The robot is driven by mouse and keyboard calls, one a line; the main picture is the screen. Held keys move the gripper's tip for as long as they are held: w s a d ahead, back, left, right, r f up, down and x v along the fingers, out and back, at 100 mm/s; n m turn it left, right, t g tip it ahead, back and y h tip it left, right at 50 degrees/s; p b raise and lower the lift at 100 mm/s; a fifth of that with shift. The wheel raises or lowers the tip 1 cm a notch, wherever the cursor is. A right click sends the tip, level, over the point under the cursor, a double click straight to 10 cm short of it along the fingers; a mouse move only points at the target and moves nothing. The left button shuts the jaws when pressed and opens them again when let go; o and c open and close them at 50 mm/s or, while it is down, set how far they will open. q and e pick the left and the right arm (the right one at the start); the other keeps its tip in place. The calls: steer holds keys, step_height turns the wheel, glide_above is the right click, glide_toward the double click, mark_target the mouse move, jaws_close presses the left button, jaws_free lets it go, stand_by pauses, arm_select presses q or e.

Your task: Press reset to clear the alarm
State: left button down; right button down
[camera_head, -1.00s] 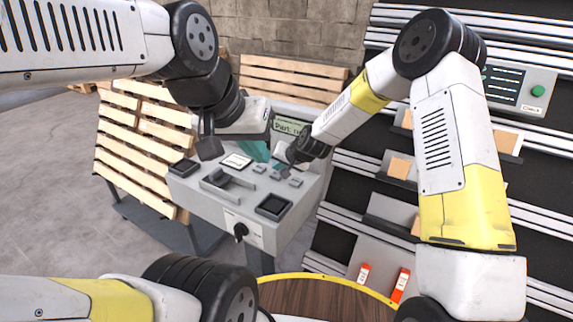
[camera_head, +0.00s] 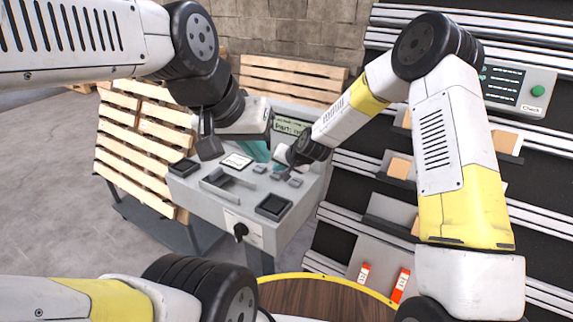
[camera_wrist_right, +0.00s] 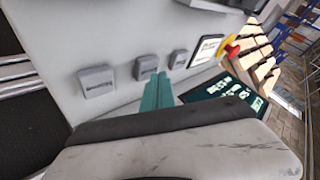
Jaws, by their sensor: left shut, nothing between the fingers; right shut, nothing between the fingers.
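The grey control console (camera_head: 195,183) stands in the middle of the head view. Its small grey buttons (camera_head: 295,182) sit near its right edge. In the right wrist view they are a larger button (camera_wrist_right: 97,80), a middle button (camera_wrist_right: 147,66) and a far button (camera_wrist_right: 178,59); their lettering is too small to read. My right gripper (camera_wrist_right: 158,82) is shut and empty, its teal fingertips close to the middle and far buttons; contact cannot be told. My left gripper (camera_head: 257,151) is shut and empty above the console's back part. The console screen (camera_head: 291,127) is partly hidden by my right arm.
A red and yellow knob (camera_wrist_right: 230,48) and a white label plate (camera_wrist_right: 205,50) lie beyond the buttons. A black rotary switch (camera_head: 241,231) is on the console's front. Wooden pallets (camera_head: 140,150) stand to the left. A rack with a Check panel (camera_head: 517,88) is on the right.

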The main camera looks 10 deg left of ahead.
steer(key=shift+f, duration=0.5)
stand_by(0.7)
steer(key=shift+r, duration=0.85)
steer(key=shift+r, duration=0.1)
steer(key=shift+r, duration=2.45)
